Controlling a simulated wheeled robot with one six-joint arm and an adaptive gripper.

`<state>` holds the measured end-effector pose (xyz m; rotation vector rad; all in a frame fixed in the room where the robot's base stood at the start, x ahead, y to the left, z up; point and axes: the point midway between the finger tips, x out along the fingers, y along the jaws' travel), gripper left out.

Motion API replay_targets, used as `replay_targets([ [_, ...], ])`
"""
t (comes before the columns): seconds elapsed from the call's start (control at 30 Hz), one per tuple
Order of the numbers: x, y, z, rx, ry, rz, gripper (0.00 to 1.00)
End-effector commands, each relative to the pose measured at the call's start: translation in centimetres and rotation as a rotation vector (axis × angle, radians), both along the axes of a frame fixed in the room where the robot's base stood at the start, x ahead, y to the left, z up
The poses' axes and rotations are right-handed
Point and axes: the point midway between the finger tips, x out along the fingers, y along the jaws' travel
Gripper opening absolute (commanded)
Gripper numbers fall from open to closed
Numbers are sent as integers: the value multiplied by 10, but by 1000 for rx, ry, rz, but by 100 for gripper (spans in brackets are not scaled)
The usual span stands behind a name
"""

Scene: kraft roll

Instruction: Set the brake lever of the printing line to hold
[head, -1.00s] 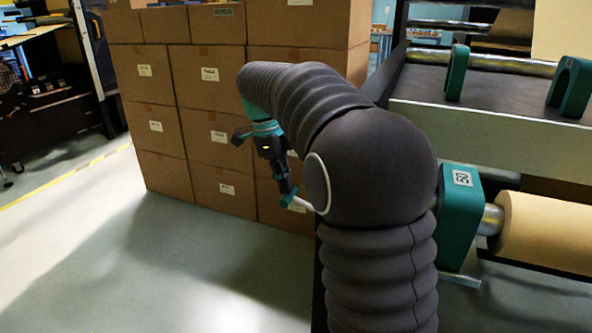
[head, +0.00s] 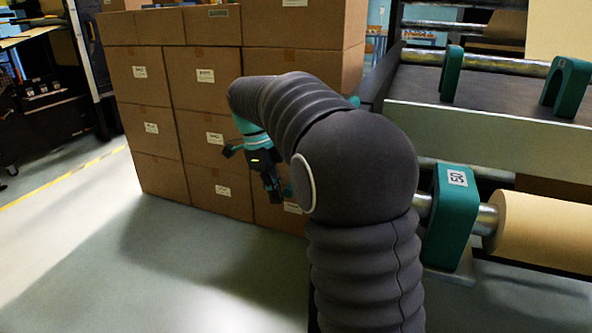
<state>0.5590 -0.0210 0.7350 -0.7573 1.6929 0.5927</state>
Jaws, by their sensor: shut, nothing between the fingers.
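My gripper (head: 277,194) hangs fingers-down in front of the stacked cartons, left of my arm's large dark elbow. It is small in this view, and its fingers are shut with nothing between them. The printing line (head: 480,112) stands on the right, with teal brackets and metal rollers. I cannot make out the brake lever; my arm hides part of the line's near left side. Whether the gripper touches anything behind the arm cannot be told.
A tall stack of brown cartons (head: 205,87) stands behind my gripper. Dark equipment (head: 45,125) stands far left. The floor (head: 130,270) at front left is clear.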

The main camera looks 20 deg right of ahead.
Motion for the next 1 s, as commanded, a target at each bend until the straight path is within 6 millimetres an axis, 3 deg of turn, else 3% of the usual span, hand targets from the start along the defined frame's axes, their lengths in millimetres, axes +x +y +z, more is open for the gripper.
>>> replay_targets([
  [0.67,0,-1,2,0,0,0,0],
  [1.0,-7,-12,46,-1,-2,0,0],
])
